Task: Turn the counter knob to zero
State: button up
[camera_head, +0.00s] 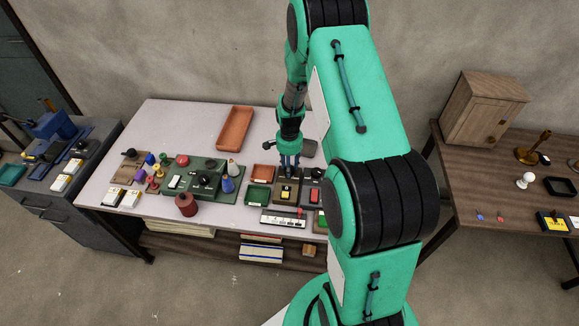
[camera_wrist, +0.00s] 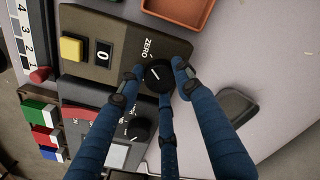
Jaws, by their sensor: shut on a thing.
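The counter (camera_wrist: 112,30) is a dark olive-brown box with a yellow button (camera_wrist: 72,48), a small window showing 0 (camera_wrist: 103,52) and the word ZERO beside a black round knob (camera_wrist: 158,74). My gripper (camera_wrist: 158,80) has blue fingers around this knob, and it is shut on it. A white mark shows on the knob's top. In the head view the counter (camera_head: 287,189) sits at the table's front right, with my gripper (camera_head: 289,163) coming down onto its back end. The knob is hidden there.
A dark box with another black knob (camera_wrist: 138,130) stands close beside the counter. An orange tray (camera_wrist: 178,10) and a dark flat dish (camera_wrist: 238,107) lie nearby. A numbered strip (camera_head: 283,220) lies in front. A green board (camera_head: 192,180) with several objects is to the left.

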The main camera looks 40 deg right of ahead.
jog(key=shift+s+a+f, duration=0.15)
jog(key=shift+a, duration=0.05)
jog(key=o, duration=1.2)
jog(key=shift+c, duration=0.2)
jog(key=shift+d, duration=0.1)
jog(key=shift+w+r, duration=0.2)
jog(key=shift+r, duration=0.6)
notch_tip(320, 180, up, 10)
jog(key=shift+r, duration=0.25)
jog(key=shift+s, duration=0.1)
